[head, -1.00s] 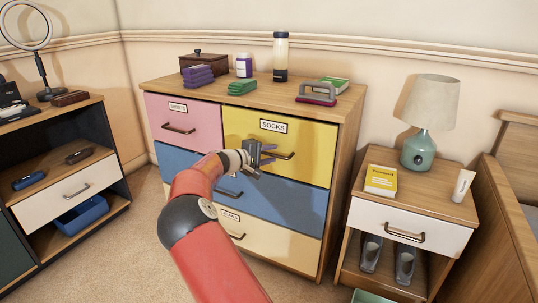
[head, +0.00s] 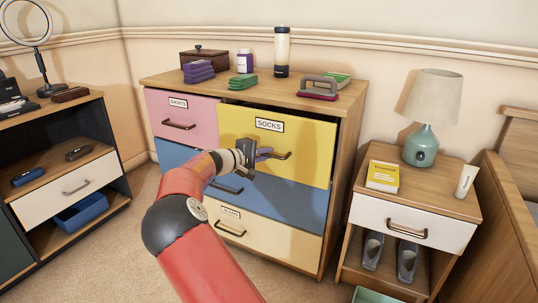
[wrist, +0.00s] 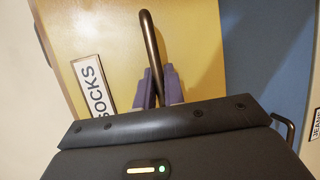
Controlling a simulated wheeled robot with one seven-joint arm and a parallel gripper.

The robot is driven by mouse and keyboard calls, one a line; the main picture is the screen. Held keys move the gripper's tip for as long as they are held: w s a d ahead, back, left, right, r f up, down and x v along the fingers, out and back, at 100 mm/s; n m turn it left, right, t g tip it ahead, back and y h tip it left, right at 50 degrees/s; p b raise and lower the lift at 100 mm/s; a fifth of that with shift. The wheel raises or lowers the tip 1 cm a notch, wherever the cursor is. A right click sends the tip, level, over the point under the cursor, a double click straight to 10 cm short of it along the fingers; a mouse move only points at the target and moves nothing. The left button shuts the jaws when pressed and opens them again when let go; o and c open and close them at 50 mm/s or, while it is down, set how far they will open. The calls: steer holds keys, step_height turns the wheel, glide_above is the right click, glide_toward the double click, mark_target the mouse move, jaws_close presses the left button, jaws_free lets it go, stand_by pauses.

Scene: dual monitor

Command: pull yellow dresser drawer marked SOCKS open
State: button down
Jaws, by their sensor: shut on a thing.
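The yellow drawer (head: 300,145) marked SOCKS is at the upper right of the dresser and stands partly out, with a dark gap along its top edge. Its dark bar handle (head: 284,156) runs across the front below the label. My gripper (head: 264,155) is shut on the handle near its left part. In the wrist view the purple fingers (wrist: 158,87) close around the bar handle (wrist: 148,42), beside the SOCKS label (wrist: 93,85). The exact finger contact is partly hidden by the gripper body.
The pink drawer (head: 182,117) at left and the blue drawer (head: 290,199) below are shut. A nightstand (head: 455,204) with a lamp (head: 428,115) is close on the right.

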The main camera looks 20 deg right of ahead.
steer(key=s+a+b, duration=0.3)
steer(key=s+a, duration=1)
steer(key=a, duration=0.4)
steer(key=shift+s+a, duration=0.2)
steer(key=shift+s, duration=0.15)
steer(key=c, duration=1.5)
jaws_free()
steer(key=v, duration=0.7)
steer(key=shift+a, duration=0.4)
steer(key=shift+s, duration=0.1)
